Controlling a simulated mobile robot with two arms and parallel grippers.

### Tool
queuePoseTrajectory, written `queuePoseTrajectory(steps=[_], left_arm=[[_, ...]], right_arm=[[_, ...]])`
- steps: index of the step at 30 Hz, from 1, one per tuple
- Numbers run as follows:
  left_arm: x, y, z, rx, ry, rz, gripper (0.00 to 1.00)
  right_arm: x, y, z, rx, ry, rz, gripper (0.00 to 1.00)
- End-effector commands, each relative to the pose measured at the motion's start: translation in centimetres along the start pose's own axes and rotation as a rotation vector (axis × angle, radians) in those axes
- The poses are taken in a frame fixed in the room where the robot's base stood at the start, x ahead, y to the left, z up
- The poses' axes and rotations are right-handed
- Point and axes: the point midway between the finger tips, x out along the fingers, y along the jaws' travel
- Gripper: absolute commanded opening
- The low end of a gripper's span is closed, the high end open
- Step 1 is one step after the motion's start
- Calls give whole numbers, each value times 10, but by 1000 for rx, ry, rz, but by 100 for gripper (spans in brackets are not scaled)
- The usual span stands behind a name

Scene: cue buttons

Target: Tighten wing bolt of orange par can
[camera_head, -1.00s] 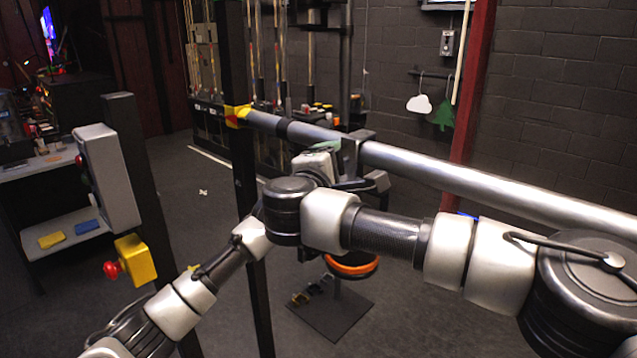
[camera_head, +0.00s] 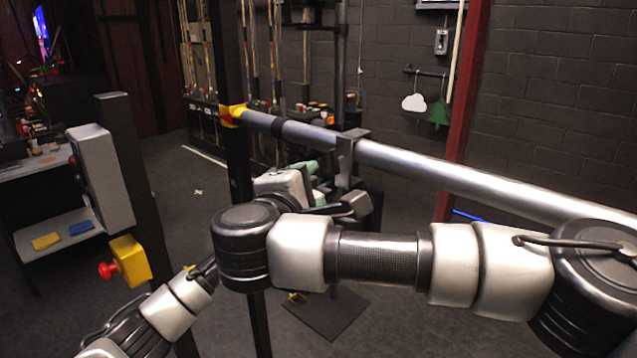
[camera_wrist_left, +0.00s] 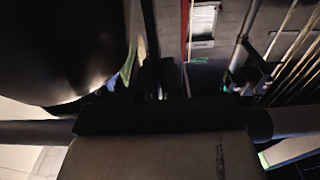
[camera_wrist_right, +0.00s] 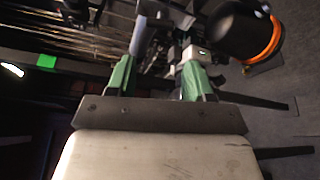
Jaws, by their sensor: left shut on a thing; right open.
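The par can is a dark cylinder (camera_wrist_right: 238,30) with an orange rim (camera_wrist_right: 275,40) in the right wrist view. In the head view its clamp (camera_head: 351,140) hooks over a silver pipe (camera_head: 440,175), and my right arm hides the orange rim. My right gripper (camera_wrist_right: 158,70) is open, its green fingers apart beside the clamp hardware; it also shows in the head view (camera_head: 316,180). My left gripper (camera_wrist_left: 150,88) is shut beside a large dark rounded body, apparently the can; its fingertips are mostly hidden. My right arm covers it in the head view. I cannot make out the wing bolt.
A dark post (camera_head: 232,110) with a yellow joint (camera_head: 232,114) meets the pipe at left. A grey box (camera_head: 100,175) and a yellow box with a red button (camera_head: 128,262) stand at left. My two arms cross close together. The floor at right is open.

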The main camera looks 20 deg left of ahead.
Motion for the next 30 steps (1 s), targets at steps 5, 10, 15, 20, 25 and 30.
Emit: queuePoseTrajectory(steps=[5, 10, 15, 20, 25, 30], left_arm=[[0, 0, 0, 0, -1, 0, 0], [0, 0, 0, 0, -1, -1, 0], [0, 0, 0, 0, -1, -1, 0], [0, 0, 1, 0, -1, -1, 0], [0, 0, 0, 0, -1, -1, 0], [0, 0, 0, 0, -1, -1, 0]], right_arm=[[5, 1, 9, -260, 30, 16, 24], [9, 1, 22, -678, 71, 56, 0], [12, 0, 35, -1108, 103, 112, 0], [13, -2, 47, -1511, 120, 178, 0], [12, -4, 61, -1935, 120, 265, 0], [9, -8, 75, -2350, 100, 370, 0]])
